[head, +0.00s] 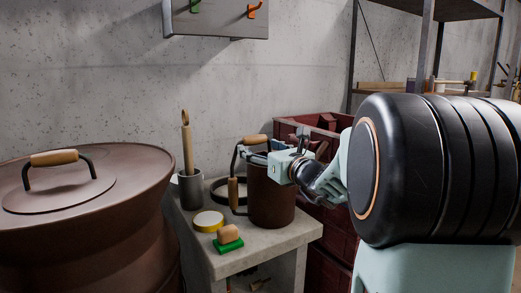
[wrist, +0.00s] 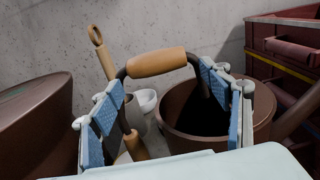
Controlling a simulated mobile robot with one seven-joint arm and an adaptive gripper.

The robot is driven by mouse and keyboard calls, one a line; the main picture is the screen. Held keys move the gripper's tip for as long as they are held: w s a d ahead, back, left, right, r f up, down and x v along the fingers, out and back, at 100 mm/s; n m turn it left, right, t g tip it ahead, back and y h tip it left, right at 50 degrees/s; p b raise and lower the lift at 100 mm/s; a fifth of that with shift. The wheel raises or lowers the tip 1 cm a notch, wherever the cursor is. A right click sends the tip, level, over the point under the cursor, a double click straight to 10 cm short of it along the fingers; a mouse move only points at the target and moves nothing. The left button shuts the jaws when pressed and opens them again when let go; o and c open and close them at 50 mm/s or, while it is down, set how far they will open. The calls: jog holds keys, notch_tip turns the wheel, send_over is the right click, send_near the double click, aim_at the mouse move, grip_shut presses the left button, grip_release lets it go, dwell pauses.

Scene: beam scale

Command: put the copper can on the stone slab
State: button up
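The copper can (head: 271,198) is a dark brown round vessel. It stands upright on the grey stone slab (head: 292,239), near its right side. It has a dark arched handle with a wooden grip (wrist: 157,62) and a second wooden grip on its side. In the wrist view the can's open rim and dark inside (wrist: 185,128) show to the right. My gripper (head: 262,158) is over the top of the can. Its blue-padded fingers are spread wide, with the top grip between and beyond them. I cannot tell whether a finger touches the handle.
A grey cup (head: 190,190) with a wooden-handled tool stands behind left on the slab. A large lidded brown vessel (head: 75,228) is left, red crates (head: 325,255) right.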

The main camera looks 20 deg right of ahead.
jog(key=s+d+p, duration=0.1)
jog(key=s+d, duration=0.1)
jog(key=s, duration=1)
jog(key=shift+p, duration=0.3)
jog(key=shift+w+f, duration=0.1)
jog(key=shift+w, duration=0.05)
